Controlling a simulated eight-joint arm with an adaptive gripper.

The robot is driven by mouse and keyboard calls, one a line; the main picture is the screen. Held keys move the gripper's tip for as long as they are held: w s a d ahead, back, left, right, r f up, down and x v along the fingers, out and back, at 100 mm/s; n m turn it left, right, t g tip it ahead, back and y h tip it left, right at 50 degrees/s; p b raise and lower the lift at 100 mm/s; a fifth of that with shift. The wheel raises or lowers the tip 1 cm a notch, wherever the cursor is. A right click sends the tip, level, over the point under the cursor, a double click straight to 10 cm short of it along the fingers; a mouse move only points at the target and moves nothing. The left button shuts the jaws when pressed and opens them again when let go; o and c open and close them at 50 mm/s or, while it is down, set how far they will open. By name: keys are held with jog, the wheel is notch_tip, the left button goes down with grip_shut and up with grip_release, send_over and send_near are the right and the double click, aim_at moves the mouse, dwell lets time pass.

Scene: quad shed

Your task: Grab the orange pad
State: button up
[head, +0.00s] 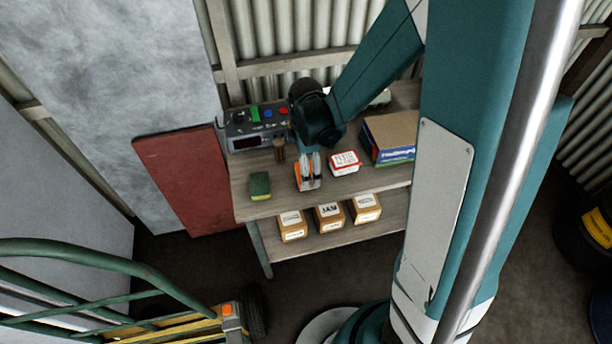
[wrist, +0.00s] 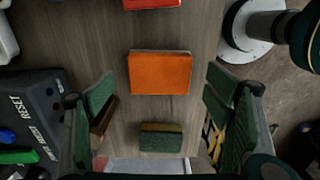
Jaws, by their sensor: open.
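The orange pad (wrist: 160,73) lies flat on the wooden shelf top (wrist: 190,25) in the wrist view, a little beyond the space between my fingers. In the head view the orange pad (head: 298,177) shows only in part behind my gripper (head: 309,172). My gripper (wrist: 161,103) is open, one finger at each side of the wrist view, with nothing between the pads touching them. I cannot tell the exact height of the fingers above the shelf.
A green sponge (head: 260,186) lies left of the pad, a red-and-white box (head: 344,162) right of it. A dark control box (head: 256,134) with coloured buttons stands at the back left, a small brown object (head: 279,150) beside it. Stacked boxes (head: 390,138) stand at the right.

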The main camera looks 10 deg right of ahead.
jog(key=shift+f, duration=1.55)
jog(key=shift+c, duration=0.7)
jog(key=c, duration=0.9)
